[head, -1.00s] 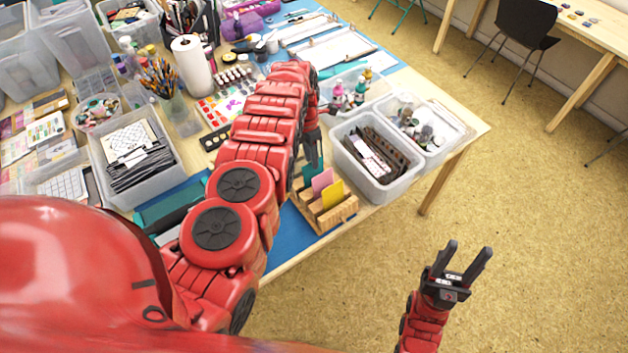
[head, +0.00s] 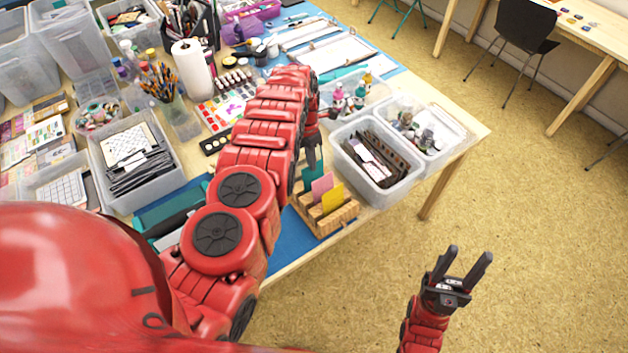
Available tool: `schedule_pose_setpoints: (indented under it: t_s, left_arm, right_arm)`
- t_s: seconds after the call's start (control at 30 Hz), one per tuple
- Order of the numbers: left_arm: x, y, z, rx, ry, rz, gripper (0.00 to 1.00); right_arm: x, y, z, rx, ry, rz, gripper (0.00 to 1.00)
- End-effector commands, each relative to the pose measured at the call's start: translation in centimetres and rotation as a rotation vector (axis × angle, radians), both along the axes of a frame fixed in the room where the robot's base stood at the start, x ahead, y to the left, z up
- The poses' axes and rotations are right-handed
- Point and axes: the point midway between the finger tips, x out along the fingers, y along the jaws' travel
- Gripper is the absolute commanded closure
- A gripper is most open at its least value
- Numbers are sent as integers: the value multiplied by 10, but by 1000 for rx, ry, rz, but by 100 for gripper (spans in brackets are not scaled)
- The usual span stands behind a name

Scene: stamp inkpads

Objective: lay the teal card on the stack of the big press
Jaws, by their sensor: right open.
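The teal card (head: 311,174) stands upright in a slotted wooden rack (head: 327,222) near the table's front right edge, behind a pink card and a yellow card. My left gripper (head: 313,160) points down at the teal card's top edge and partly covers it. My arm hides much of this gripper, so I cannot tell its opening or whether it touches the card. My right gripper (head: 468,264) is open and empty, over the floor to the right of the table. I cannot make out the big press or its stack; my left arm covers the middle of the table.
Right behind the rack stand a clear bin (head: 372,195) of dark strips and a clear bin of bottles (head: 443,152). A paper towel roll (head: 193,70), a brush jar and a bin of cards (head: 115,165) stand left of my arm. Bare blue mat (head: 283,243) shows beside the rack.

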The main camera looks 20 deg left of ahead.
Motion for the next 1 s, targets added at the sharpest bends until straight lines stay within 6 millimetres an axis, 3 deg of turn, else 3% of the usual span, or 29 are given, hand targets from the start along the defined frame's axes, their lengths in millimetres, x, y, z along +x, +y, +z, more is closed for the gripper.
schedule_pose_setpoints:
  t_s: [0.7, 1.0]
  left_arm:
    - [7, 8, 63, 0, -2, -1, 100]
    - [7, 9, 69, 1, -1, 0, 100]
  right_arm:
    - [0, 0, 16, 0, 0, 0, 50]
    - [0, 0, 16, 0, 0, 0, 50]
